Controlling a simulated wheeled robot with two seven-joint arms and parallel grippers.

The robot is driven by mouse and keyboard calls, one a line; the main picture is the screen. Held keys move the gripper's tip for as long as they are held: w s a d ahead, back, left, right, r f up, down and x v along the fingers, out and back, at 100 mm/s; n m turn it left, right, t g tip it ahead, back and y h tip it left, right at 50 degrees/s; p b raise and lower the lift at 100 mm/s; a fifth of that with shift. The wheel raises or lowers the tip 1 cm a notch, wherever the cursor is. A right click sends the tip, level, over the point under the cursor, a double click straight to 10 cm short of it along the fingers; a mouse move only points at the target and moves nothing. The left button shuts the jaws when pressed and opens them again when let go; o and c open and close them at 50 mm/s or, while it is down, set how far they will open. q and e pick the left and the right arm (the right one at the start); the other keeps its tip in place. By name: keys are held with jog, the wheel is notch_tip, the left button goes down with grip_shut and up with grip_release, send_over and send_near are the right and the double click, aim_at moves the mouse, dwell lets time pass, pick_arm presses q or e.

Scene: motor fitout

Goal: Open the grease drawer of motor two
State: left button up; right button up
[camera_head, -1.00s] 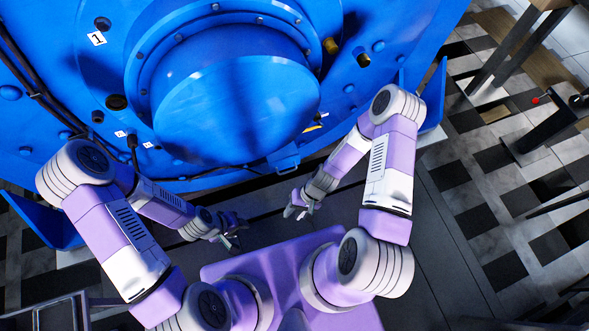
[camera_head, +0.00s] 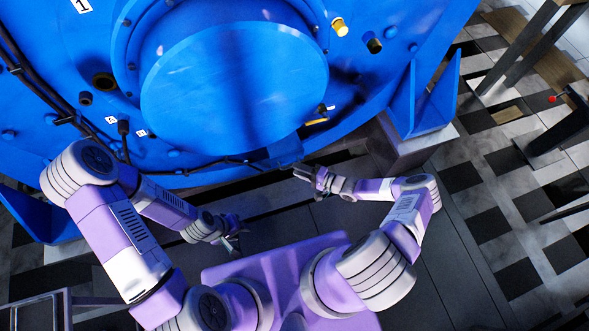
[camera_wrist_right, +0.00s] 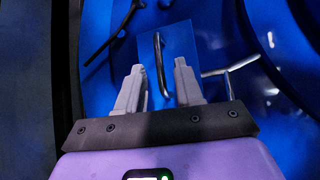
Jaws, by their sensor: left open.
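The blue motor (camera_head: 80,60) fills the upper part of the head view; a label near its top left reads "1". In the right wrist view a square blue drawer front (camera_wrist_right: 193,45) carries a dark bar handle (camera_wrist_right: 158,55). The drawer front looks shut; I cannot tell whether it stands out slightly. My right gripper (camera_wrist_right: 159,68) is open, with a finger on either side of the handle in the picture; I cannot tell the depth gap. In the head view my right gripper (camera_head: 303,171) is below the motor's round cover. My left gripper (camera_head: 231,240) is open and empty, lower left.
Blue support brackets (camera_head: 432,100) flank the motor. Black cables (camera_head: 45,95) run along its lower left edge. A yellow-tipped fitting (camera_head: 317,121) sits beside the round cover (camera_head: 235,95). Dark stands (camera_head: 520,50) are at right on the checkered floor (camera_head: 480,215), which has clear room.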

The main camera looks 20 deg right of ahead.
jog(key=x, duration=0.2)
jog(key=shift+w+a, duration=0.15)
jog(key=shift+a, duration=0.1)
grip_shut()
